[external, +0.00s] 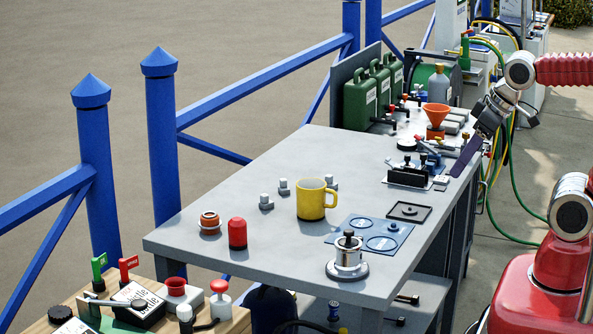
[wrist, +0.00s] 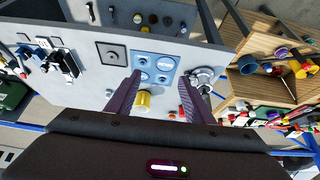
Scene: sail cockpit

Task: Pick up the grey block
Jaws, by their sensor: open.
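Several small grey pieces with raised tops stand on the grey table near the yellow mug (external: 311,204). One grey piece (external: 266,203) is at the left, another grey piece (external: 283,188) is behind it, and a third grey piece (external: 331,182) is partly hidden by the mug. I cannot tell which is the grey block of the task. My gripper (external: 461,168) is by the table's right edge, well away from these pieces. In the wrist view my gripper (wrist: 161,77) is open, its two dark fingers apart with nothing held between them.
Green canisters (external: 360,98) and an orange funnel (external: 436,114) are at the back. Blue railings run along the left.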

